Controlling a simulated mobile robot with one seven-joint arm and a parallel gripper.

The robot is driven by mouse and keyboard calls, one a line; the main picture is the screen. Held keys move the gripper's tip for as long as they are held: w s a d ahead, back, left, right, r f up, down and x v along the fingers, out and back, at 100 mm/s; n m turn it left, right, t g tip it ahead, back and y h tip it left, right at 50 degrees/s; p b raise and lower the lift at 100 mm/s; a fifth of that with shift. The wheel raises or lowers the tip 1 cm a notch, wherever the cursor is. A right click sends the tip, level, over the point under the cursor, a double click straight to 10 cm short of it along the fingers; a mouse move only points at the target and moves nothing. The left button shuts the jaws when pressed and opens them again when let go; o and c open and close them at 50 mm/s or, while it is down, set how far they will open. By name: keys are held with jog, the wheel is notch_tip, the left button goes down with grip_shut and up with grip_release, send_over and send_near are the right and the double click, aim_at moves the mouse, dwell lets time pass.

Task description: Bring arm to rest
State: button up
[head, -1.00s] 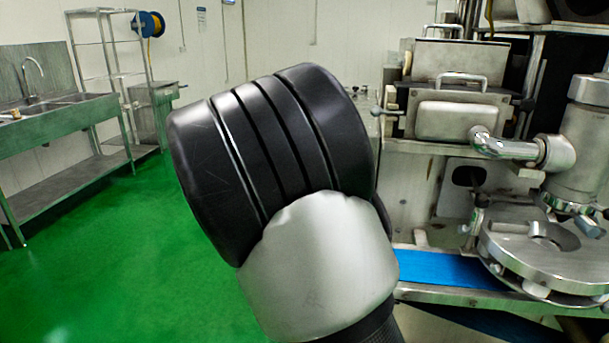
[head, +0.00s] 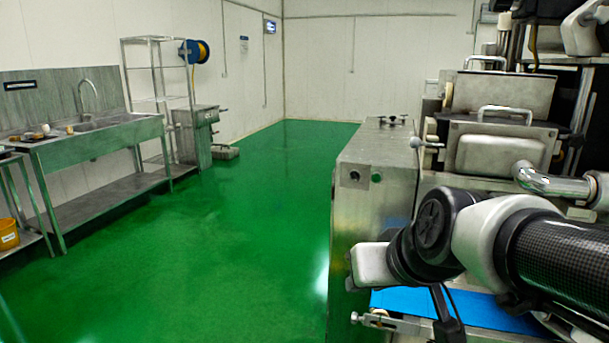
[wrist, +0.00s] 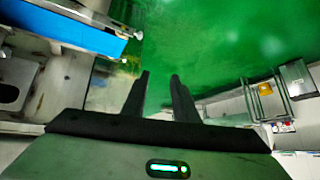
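My arm reaches in from the right edge of the head view, with its black and white joint in front of the steel machine (head: 385,165). In the wrist view my gripper (wrist: 160,75) has its two dark fingers apart, with nothing between them. Green floor lies beyond the fingertips. The blue conveyor belt (wrist: 75,32) is at the upper left of the wrist view. In the head view the belt (head: 400,300) shows partly behind my arm. A thin dark part hangs below the arm joint; I cannot tell whether it is a finger.
A steel sink bench (head: 100,140) stands along the left wall, with a wire shelf (head: 157,90) and a blue hose reel (head: 193,52) behind it. A yellow bucket (head: 8,235) is at the far left. The green floor (head: 220,240) between bench and machine is clear.

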jog(key=s+d+m+g+h+p, duration=0.15)
jog(key=s+d, duration=0.25)
jog(key=s, duration=0.8)
notch_tip(320, 180, up, 19)
jog(key=p, duration=1.9)
jog(key=shift+w+r+g+p, duration=0.2)
jog(key=shift+w+g+p, duration=0.15)
jog(key=shift+w+g, duration=0.1)
